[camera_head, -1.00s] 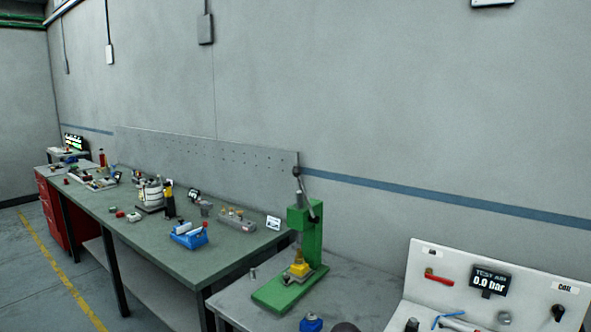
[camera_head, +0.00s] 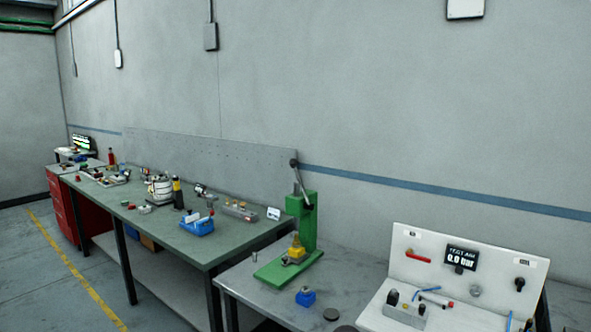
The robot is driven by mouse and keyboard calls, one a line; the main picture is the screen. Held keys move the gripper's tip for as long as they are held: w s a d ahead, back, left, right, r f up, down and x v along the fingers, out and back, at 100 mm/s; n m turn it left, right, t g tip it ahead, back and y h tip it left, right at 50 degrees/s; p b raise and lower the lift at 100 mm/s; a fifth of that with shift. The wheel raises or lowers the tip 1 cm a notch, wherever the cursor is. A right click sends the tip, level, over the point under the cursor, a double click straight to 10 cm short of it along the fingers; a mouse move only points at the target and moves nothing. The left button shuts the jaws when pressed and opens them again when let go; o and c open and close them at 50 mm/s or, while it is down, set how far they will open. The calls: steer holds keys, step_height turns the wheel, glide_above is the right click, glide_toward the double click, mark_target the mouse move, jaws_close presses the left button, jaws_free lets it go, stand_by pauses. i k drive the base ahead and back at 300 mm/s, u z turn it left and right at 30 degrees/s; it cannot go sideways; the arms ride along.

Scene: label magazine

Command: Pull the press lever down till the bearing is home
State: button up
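The green press (camera_head: 308,226) stands on the grey table right of the long workbench. Its lever (camera_head: 300,180) rises from the press head and leans up to the left, with a dark round knob (camera_head: 294,162) at its top end. A yellow part (camera_head: 297,250) sits on the press base under the ram. The bearing is too small to tell apart there. My gripper is not in this view.
A blue part (camera_head: 306,297) and dark discs (camera_head: 331,314) lie on the grey table (camera_head: 350,275) in front of the press. A white test panel (camera_head: 410,243) reading 0.0 bar stands to the right. The green workbench (camera_head: 180,245) holds many items.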

mark_target(293, 163)
steer(key=k, duration=0.8)
steer(key=z, duration=0.5)
steer(key=i, duration=1.45)
steer(key=u, duration=0.55)
steer(key=i, duration=0.55)
steer(key=u, duration=0.35)
